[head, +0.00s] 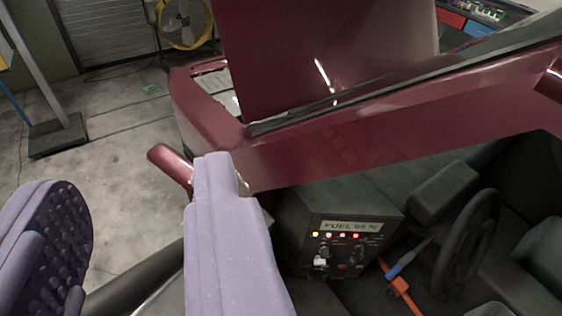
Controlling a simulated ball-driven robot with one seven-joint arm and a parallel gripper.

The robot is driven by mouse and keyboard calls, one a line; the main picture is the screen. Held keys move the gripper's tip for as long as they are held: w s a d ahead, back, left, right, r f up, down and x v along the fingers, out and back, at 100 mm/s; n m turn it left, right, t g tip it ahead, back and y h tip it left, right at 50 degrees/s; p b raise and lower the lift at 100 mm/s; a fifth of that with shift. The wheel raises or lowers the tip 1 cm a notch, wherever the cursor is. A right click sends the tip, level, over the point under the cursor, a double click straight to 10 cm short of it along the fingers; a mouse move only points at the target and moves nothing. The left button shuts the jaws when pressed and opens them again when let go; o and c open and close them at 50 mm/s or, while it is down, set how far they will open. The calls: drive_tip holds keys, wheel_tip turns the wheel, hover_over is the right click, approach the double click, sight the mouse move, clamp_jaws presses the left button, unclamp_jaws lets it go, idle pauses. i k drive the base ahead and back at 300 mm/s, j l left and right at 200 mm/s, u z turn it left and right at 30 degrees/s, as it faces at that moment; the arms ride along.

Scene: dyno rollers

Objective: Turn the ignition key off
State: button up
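A dark control box (340,225) is inside the red vehicle, right of my gripper. Its top label starts with "FUEL", and the rest is hard to read. Below the label is a row of small lit lamps in yellow and red. A small pale piece (320,262) sticks out at the lower left of the panel; it may be the ignition key, but it is too small to tell its turn. My gripper (137,178) has two lilac fingers spread wide apart with nothing between them. The right finger is near the box's left side in the picture, not visibly touching the key.
The red vehicle frame (400,125) crosses above the box. A red tube end (170,165) is near the right finger. A yellow fan (184,22) stands behind on open concrete floor.

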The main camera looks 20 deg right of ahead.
sight(325, 251)
drive_tip(key=z, duration=0.9)
